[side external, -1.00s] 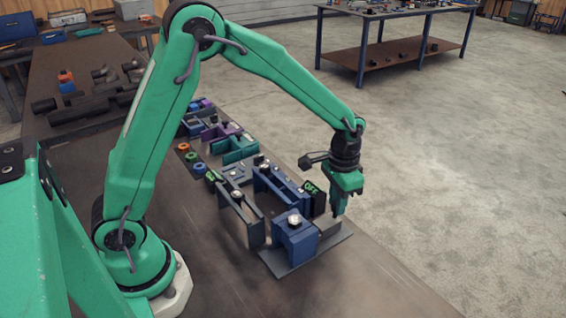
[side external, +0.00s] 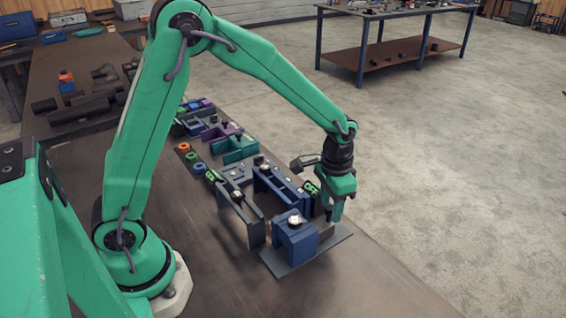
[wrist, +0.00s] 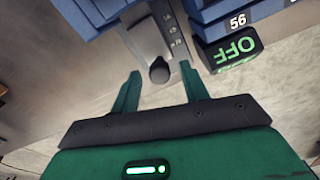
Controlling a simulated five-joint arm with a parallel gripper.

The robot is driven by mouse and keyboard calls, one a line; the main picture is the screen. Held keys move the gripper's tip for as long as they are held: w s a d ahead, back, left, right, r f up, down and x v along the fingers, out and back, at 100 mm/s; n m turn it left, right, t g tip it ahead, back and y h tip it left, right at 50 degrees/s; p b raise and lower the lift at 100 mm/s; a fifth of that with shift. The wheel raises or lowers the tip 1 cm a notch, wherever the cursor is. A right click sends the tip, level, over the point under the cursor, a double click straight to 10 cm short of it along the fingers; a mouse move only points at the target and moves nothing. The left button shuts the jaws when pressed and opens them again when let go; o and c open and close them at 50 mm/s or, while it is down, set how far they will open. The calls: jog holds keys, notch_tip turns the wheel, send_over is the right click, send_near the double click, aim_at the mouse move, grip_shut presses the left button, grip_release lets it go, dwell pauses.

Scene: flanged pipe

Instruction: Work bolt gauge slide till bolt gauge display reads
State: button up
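A display with green letters OFF (wrist: 238,46) sits at the upper right of the wrist view, with the letters upside down. In the side external view the display (side external: 311,190) is partly covered by my gripper. A dark rounded knob (wrist: 159,71), which looks like the slide, sits on a grey plate (wrist: 147,42) with small white marks beside it. My gripper (wrist: 160,70) is open, with its two green fingertips on either side of the knob. Whether they touch it, I cannot tell. In the side external view my gripper (side external: 333,216) is pointing down over the bench's right side.
A blue block with a round dial (side external: 295,230) stands on a grey base plate at the front. Dark blue and grey frames stand behind it, then teal (side external: 240,148) and purple ones. Coloured rings (side external: 191,157) lie to their left. The front of the bench is clear.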

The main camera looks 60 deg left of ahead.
jog(key=shift+r, duration=3.9)
jog(key=shift+r, duration=0.1)
jog(key=shift+s+a+r, duration=0.25)
jog(key=shift+s+r, duration=0.05)
jog(key=shift+r, duration=0.1)
jog(key=s+a+r+n+t, duration=0.1)
jog(key=s+a+r+t, duration=0.1)
jog(key=s, duration=0.7)
jog(key=s+a+r+n+t, duration=0.2)
jog(key=s+a+r, duration=0.3)
jog(key=s, duration=0.5)
jog(key=shift+a+r+t, duration=0.3)
jog(key=shift+r+t, duration=0.5)
jog(key=shift+r, duration=0.15)
jog(key=shift+w, duration=0.1)
